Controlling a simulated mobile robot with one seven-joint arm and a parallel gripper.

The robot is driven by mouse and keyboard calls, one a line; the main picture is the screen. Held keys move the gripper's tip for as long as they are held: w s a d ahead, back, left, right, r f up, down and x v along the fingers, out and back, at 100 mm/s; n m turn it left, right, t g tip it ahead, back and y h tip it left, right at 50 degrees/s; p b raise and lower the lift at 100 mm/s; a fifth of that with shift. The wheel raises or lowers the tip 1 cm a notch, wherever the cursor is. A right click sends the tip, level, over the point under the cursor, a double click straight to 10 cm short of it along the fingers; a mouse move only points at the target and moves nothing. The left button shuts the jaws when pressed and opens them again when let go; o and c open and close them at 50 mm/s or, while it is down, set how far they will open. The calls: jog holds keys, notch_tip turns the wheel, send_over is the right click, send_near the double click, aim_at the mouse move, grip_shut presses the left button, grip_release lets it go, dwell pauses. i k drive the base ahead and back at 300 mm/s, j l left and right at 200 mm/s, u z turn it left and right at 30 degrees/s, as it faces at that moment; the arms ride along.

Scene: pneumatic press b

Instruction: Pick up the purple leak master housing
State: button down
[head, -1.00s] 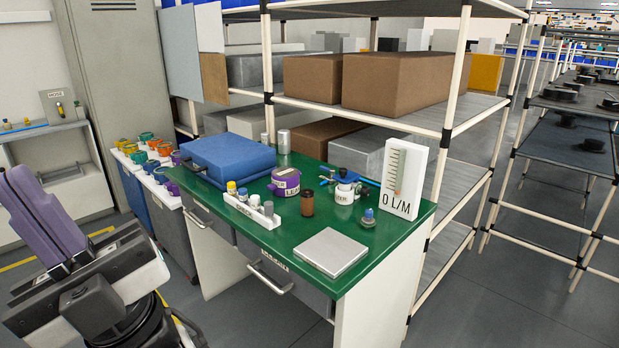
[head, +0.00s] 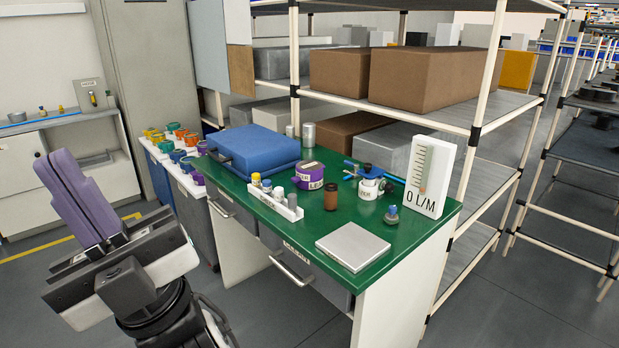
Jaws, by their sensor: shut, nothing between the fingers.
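The purple leak master housing (head: 308,175) sits on the green-topped bench (head: 384,240), right of the blue case and behind the white rack. It is a short round purple body with a pale label and a purple top. More purple shows among the colored parts in the bins at the left, too small to tell in detail. My gripper (head: 65,180) is at the lower left, its two purple fingers pointing up and together, with nothing between them. It is well to the left of the bench, apart from the housing.
Around the housing stand a blue case (head: 252,150), a white rack of small bottles (head: 276,203), a brown bottle (head: 330,197), a white-and-blue fitting (head: 370,187), a grey plate (head: 352,247) and a flow gauge (head: 430,178). Shelving with boxes stands behind. Floor between gripper and bench is clear.

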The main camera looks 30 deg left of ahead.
aim_at(308, 173)
jog(key=i+j+u, duration=0.35)
jog(key=i, duration=0.2)
jog(key=i+u, duration=0.4)
jog(key=i+l+u, duration=0.15)
jog(key=i+u, duration=0.2)
jog(key=i, duration=0.3)
